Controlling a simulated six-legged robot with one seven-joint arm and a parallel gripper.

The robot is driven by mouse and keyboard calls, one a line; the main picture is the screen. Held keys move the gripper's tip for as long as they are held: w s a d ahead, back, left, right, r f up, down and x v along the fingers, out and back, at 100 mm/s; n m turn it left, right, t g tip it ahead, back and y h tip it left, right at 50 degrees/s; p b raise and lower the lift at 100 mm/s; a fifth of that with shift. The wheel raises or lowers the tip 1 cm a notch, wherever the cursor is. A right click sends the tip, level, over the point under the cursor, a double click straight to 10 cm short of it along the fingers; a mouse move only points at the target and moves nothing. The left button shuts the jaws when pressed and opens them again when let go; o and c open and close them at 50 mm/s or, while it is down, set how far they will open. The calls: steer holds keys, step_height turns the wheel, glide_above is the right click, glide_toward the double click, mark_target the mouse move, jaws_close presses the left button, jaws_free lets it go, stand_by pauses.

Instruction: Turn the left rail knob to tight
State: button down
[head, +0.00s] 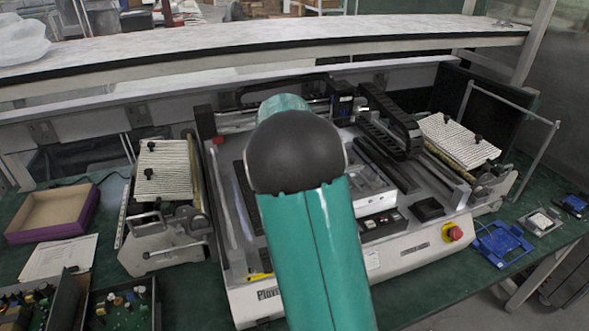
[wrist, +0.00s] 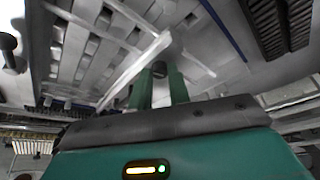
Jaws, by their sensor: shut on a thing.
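The white and grey machine (head: 420,246) stands on the green bench in the head view. My own teal arm covers its middle, so my gripper and the left rail knob are hidden there. In the wrist view my gripper (wrist: 160,76) has its two green fingers shut on a small dark round knob (wrist: 160,67). The knob sits at the end of a pale rail-like bar (wrist: 135,72). Its turn position cannot be read.
A feeder with a striped plate (head: 160,165) stands left of the machine; another striped plate (head: 459,140) is at right. A red stop button (head: 454,232) is on the front right corner. A purple-edged box (head: 50,212) and circuit boards (head: 120,303) lie left. A shelf (head: 260,46) runs behind.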

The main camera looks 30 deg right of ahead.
steer(key=m, duration=0.1)
steer(key=m+g, duration=0.1)
steer(key=m, duration=0.1)
steer(key=shift+w+a+m+h, duration=0.1)
steer(key=shift+w+m+h, duration=0.1)
steer(key=shift+m+h, duration=0.1)
steer(key=shift+w+m+g, duration=0.1)
steer(key=shift+m+g, duration=0.7)
steer(key=shift+m, duration=1.1)
steer(key=c, duration=1.3)
jaws_free()
steer(key=v, duration=1.3)
steer(key=shift+w+a+r, duration=0.1)
steer(key=shift+a+r, duration=0.2)
steer(key=shift+r, duration=0.05)
